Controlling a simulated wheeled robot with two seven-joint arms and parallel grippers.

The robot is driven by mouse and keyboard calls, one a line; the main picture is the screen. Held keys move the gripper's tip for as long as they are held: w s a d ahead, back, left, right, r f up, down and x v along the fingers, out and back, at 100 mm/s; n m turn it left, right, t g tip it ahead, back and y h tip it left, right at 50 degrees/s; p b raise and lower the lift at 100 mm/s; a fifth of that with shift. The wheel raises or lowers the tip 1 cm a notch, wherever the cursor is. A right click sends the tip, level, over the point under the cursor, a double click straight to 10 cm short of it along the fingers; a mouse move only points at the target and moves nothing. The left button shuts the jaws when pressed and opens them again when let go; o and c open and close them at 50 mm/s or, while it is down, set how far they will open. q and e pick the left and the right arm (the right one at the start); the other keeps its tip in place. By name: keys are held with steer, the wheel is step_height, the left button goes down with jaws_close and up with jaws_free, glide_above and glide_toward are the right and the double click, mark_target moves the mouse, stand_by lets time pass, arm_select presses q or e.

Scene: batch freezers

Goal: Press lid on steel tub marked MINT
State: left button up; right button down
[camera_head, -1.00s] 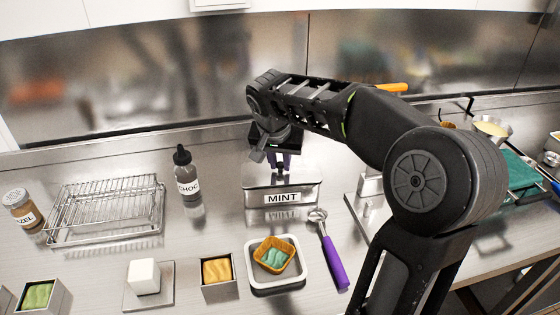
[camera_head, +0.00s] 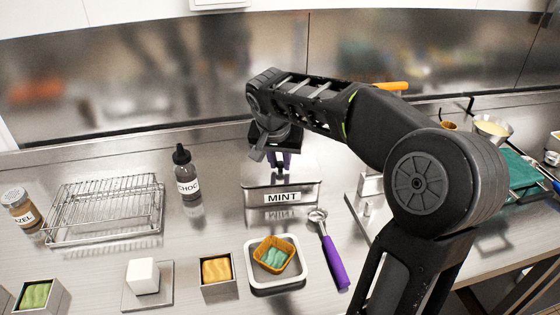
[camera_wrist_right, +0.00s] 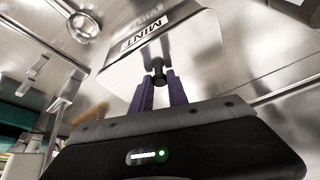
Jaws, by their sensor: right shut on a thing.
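The steel tub marked MINT (camera_head: 255,198) stands on the counter in the middle of the head view, its label facing me. A flat steel lid (camera_head: 305,172) lies level at the tub's top. I cannot tell whether any gap is left between lid and rim. My right gripper (camera_head: 283,161) points down over the lid. In the right wrist view its purple fingers (camera_wrist_right: 159,84) are shut on the lid's small black knob (camera_wrist_right: 157,66). The lid (camera_wrist_right: 190,55) also shows there, beyond the knob. My left gripper is not in view.
A CHOC bottle (camera_head: 188,178) and a wire rack (camera_head: 105,212) stand left of the tub. A purple-handled scoop (camera_head: 332,258) and a white tray (camera_head: 252,281) with an orange bowl (camera_head: 262,250) lie in front. A steel wall backs the counter.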

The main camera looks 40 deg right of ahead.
steer(key=shift+f+b, duration=0.2)
steer(key=shift+b, duration=0.25)
stand_by(1.2)
stand_by(0.4)
steer(key=c, duration=0.7)
jaws_free()
steer(key=shift+r, duration=0.1)
steer(key=shift+r+p, duration=2.45)
steer(key=shift+r, duration=0.95)
steer(key=shift+c, duration=0.7)
jaws_close()
